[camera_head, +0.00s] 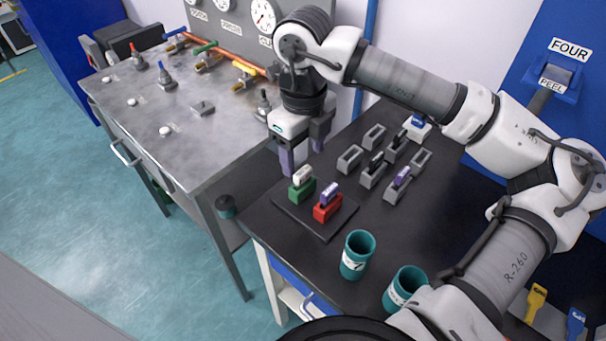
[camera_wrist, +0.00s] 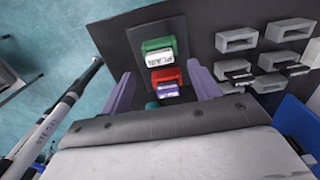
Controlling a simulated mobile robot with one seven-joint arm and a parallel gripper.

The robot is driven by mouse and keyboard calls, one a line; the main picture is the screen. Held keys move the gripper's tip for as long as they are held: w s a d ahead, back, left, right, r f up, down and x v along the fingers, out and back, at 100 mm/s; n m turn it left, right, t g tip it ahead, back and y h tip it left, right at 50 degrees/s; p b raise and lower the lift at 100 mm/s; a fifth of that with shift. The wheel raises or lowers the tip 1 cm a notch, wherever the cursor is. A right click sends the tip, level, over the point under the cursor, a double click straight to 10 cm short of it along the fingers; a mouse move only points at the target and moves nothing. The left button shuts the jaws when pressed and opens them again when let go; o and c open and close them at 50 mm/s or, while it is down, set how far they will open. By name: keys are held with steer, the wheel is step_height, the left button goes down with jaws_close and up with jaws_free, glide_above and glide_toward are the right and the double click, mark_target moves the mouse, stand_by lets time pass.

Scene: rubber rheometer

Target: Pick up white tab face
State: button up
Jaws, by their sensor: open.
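The white tab (camera_head: 302,175) stands in a green holder (camera_head: 301,192) on a dark plate near the table's left edge. In the wrist view the white tab (camera_wrist: 159,57) shows dark lettering on its face, in the green holder (camera_wrist: 157,44). My gripper (camera_head: 304,153) is open and empty, pointing down just above the tab, apart from it. In the wrist view its purple fingers (camera_wrist: 162,88) stand wide, with the tab beyond their tips. A purple tab (camera_head: 330,192) sits in a red holder (camera_head: 328,208) right beside the green one.
Several grey holders (camera_head: 349,158), some with tabs, stand behind on the black table. Two teal cups (camera_head: 357,255) (camera_head: 405,288) stand toward the front. A metal bench (camera_head: 145,105) with valves and gauges is at the left. A blue panel (camera_head: 525,110) stands at the right.

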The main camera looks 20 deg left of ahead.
mark_target(303, 171)
steer(key=shift+a+f+p, duration=0.1)
steer(key=shift+f+p, duration=0.95)
steer(key=shift+f, duration=1.95)
steer(key=shift+c, duration=0.4)
steer(key=c, duration=1)
